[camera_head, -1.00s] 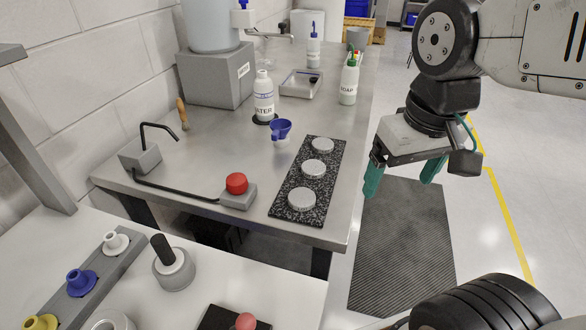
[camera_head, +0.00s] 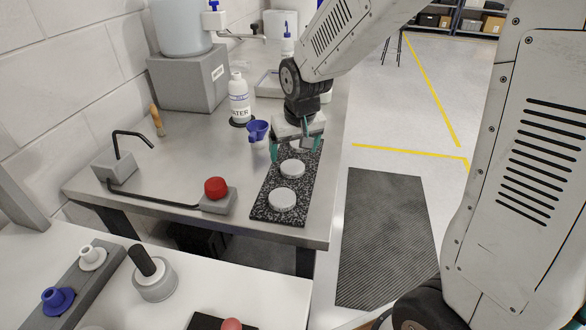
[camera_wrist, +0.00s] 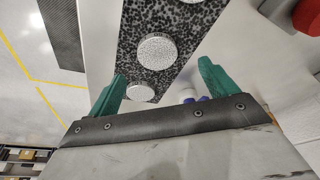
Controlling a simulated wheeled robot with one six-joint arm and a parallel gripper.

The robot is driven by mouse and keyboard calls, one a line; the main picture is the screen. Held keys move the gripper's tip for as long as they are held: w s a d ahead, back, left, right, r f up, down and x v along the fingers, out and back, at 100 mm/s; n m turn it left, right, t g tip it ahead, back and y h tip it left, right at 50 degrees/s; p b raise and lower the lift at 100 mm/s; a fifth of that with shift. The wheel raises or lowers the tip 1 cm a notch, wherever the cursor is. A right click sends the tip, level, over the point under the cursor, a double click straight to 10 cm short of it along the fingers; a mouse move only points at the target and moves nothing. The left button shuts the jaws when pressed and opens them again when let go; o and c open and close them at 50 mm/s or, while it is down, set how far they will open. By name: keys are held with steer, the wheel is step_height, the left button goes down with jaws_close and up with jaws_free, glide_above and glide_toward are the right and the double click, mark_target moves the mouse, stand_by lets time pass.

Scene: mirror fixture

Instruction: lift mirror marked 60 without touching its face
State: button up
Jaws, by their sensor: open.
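Three round pale discs stand in a row on a black speckled slab. The near disc (camera_head: 282,199) and middle disc (camera_head: 292,169) are clear in the head view; the far one is mostly hidden behind my gripper. My gripper (camera_head: 296,150) is open and empty above the far end of the slab (camera_head: 265,212). In the wrist view, the far disc (camera_wrist: 140,93) shows between the green fingers (camera_wrist: 163,88), nearer the left finger, with the middle disc (camera_wrist: 157,50) beyond. I see no contact with any disc.
A red button box (camera_head: 216,190) sits left of the slab's near end. A grey tray (camera_head: 268,84) lies behind.

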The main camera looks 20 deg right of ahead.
mark_target(293, 167)
steer(key=x, duration=0.6)
steer(key=shift+d+f, duration=0.1)
steer(key=shift+d, duration=0.1)
steer(key=c, duration=1.2)
